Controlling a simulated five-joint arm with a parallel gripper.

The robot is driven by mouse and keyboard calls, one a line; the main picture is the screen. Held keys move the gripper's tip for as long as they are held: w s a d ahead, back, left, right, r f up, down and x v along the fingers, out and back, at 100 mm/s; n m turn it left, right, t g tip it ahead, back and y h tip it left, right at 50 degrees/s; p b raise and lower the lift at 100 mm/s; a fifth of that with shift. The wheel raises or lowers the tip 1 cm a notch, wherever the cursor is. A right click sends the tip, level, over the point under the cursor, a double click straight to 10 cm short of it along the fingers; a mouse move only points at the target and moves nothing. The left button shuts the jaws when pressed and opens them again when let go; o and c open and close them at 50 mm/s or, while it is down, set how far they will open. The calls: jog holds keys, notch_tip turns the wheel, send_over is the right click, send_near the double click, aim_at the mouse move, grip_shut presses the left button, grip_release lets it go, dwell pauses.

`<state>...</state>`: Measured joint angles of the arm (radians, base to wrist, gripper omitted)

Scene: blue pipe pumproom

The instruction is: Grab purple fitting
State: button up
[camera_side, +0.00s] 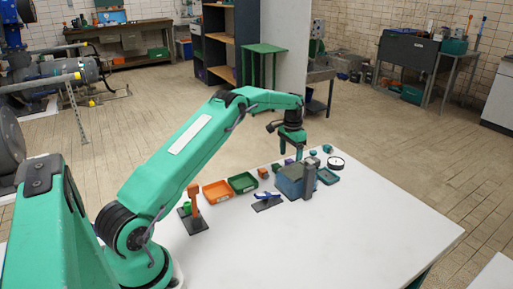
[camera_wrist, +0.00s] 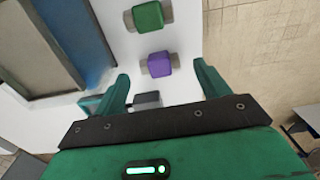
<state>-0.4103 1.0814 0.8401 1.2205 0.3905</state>
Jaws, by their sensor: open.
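The purple fitting (camera_wrist: 158,64) is a small block with grey ends on the white table. In the wrist view it lies between the tips of my gripper's two green fingers (camera_wrist: 161,76), with space on both sides. In the side view my gripper (camera_side: 291,153) points down over the far edge of the table, and the purple fitting (camera_side: 289,161) shows as a small patch under it, partly hidden. My gripper is open and holds nothing. The height of the fingertips above the fitting is hard to tell.
A green fitting (camera_wrist: 148,15) lies close to the purple one. A blue-grey box (camera_side: 290,182) stands just in front of my gripper. An orange tray (camera_side: 217,192) and a green tray (camera_side: 243,183) sit to the left. The table's front right is clear.

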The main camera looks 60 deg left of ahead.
aim_at(290, 160)
jog(key=shift+f, duration=1.25)
jog(key=c, duration=1.1)
jog(key=shift+c, duration=0.2)
jog(key=shift+r, duration=0.1)
notch_tip(290, 160, up, 10)
